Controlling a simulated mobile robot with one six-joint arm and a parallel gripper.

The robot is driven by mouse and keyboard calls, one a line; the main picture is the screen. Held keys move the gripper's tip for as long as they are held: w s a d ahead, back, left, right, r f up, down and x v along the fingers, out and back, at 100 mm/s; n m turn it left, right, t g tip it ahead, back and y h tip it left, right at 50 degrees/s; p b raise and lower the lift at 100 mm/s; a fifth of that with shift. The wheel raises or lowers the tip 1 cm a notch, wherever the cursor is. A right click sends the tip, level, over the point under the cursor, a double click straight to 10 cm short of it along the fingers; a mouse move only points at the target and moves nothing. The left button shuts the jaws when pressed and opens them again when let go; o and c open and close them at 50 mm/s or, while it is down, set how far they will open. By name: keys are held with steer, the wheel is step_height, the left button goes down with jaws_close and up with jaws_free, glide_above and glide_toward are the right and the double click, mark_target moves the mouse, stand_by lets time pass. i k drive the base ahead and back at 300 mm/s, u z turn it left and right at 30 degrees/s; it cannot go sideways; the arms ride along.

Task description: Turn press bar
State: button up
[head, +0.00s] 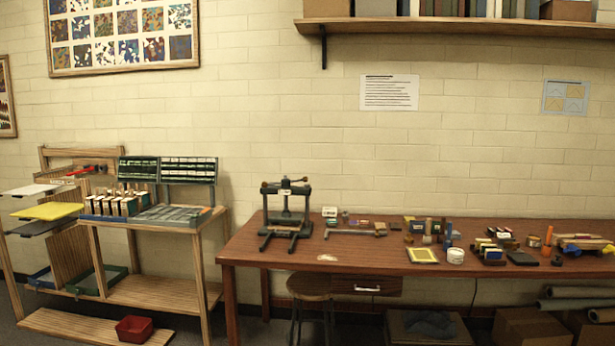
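A dark book press (273,206) stands upright at the left end of the brown table, against the pale brick wall. Its press bar (286,185) lies across the top of the frame, roughly level, with a brownish knob at each end. The press opening below the bar shows the wall behind it and looks empty. The exact angle of the bar is too small to tell. My gripper is not in view.
The brown table (370,262) holds small tools, a yellow-framed piece (422,255) and a white tub (455,256) right of the press. A stool (310,285) is below. A wooden rack (150,225) stands left, with a red bin (135,328) low down.

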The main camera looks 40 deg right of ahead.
mark_target(284, 183)
steer(key=z, duration=0.2)
steer(key=i, duration=1.25)
steer(key=z, duration=0.15)
